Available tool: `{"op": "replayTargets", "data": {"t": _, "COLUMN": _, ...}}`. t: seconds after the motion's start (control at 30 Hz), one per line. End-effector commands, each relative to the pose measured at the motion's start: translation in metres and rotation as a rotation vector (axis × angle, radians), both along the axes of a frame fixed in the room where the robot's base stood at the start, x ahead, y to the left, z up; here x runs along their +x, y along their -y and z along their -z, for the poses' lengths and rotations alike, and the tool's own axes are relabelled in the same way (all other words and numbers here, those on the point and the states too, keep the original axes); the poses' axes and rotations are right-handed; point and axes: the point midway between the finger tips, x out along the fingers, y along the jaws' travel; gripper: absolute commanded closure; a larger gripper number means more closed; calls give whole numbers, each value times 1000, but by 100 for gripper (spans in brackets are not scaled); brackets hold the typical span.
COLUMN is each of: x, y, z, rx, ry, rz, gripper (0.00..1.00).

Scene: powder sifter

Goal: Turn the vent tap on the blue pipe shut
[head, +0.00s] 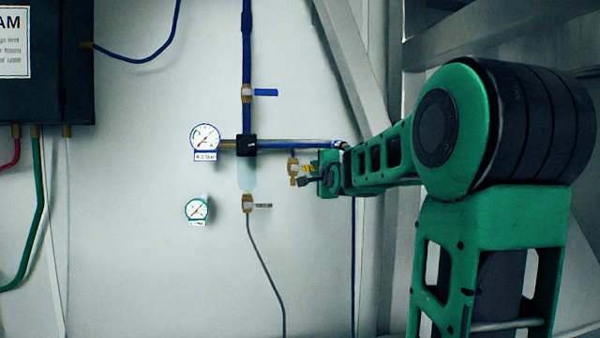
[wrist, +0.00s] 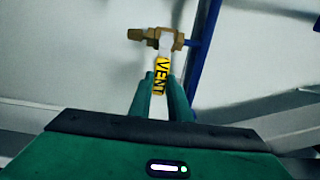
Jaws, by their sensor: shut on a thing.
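The vent tap has a brass body (head: 293,168) hanging under the horizontal blue pipe (head: 318,142) in the head view. The brass body (wrist: 150,35) is also at the top middle of the wrist view, beside the blue pipe (wrist: 204,45). Its yellow handle (wrist: 161,72) reads "VENT" and points from the body towards my gripper, crosswise to the body in the wrist view. My gripper (wrist: 160,90) is shut on the handle, one green finger on each side. In the head view my gripper (head: 308,179) is small and partly hides the handle.
Left of the tap are a black fitting (head: 246,145) with a clear bowl, an upper gauge (head: 204,138) and a lower gauge (head: 197,209). Another valve with a blue handle (head: 265,92) sits above. A grey diagonal beam (head: 350,75) stands close to my arm.

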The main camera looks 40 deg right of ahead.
Motion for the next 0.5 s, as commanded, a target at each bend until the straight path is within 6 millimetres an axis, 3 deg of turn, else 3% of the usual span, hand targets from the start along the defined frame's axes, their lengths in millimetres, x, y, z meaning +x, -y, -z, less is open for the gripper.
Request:
{"op": "replayTargets", "data": {"t": 0.47, "x": -6, "y": 10, "z": 6, "rx": 16, "ry": -6, "rz": 16, "gripper": 100}}
{"op": "replayTargets", "data": {"t": 0.5, "x": -6, "y": 10, "z": 6, "rx": 16, "ry": -6, "rz": 16, "gripper": 78}}
